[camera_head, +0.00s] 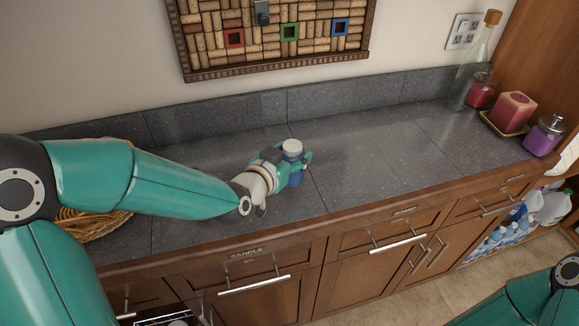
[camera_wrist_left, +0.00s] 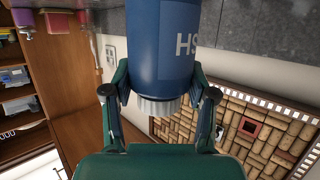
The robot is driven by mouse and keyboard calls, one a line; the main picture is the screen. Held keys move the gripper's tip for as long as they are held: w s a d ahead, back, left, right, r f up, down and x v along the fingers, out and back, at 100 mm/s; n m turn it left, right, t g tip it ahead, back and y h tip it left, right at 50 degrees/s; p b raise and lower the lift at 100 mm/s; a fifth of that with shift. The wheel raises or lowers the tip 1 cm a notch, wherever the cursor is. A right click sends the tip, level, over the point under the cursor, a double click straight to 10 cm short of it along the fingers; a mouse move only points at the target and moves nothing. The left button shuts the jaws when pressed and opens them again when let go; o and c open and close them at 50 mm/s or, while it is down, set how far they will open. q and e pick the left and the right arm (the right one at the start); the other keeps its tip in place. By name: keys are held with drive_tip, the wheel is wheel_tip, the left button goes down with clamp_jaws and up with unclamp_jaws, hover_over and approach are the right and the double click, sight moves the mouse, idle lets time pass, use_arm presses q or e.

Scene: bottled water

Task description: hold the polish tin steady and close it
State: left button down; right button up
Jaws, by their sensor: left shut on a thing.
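A blue container (camera_head: 297,178) with a white cap (camera_head: 292,147) stands upright on the grey counter. The left wrist view shows the blue container (camera_wrist_left: 160,40) upside down, with part of a label reading "HS" and a ribbed white cap (camera_wrist_left: 158,105) on its end. My left gripper (camera_head: 294,170) is shut on the blue container from the left, one finger on each side just below the cap. Whether the cap is tight cannot be told. I see no other tin. Part of my right arm (camera_head: 540,298) shows at lower right, but its gripper is out of view.
A wicker basket (camera_head: 92,226) sits on the left, partly behind my left arm. A cork board (camera_head: 270,35) hangs behind. The counter (camera_head: 400,150) right of the container is clear.

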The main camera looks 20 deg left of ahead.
use_arm(q)
wheel_tip(320, 180, down, 4)
drive_tip(key=shift+f, duration=0.1)
idle(0.4)
drive_tip(key=c, duration=0.8)
unclamp_jaws()
drive_tip(key=shift+f, duration=0.1)
drive_tip(key=o, duration=0.5)
drive_tip(key=shift+c, duration=0.2)
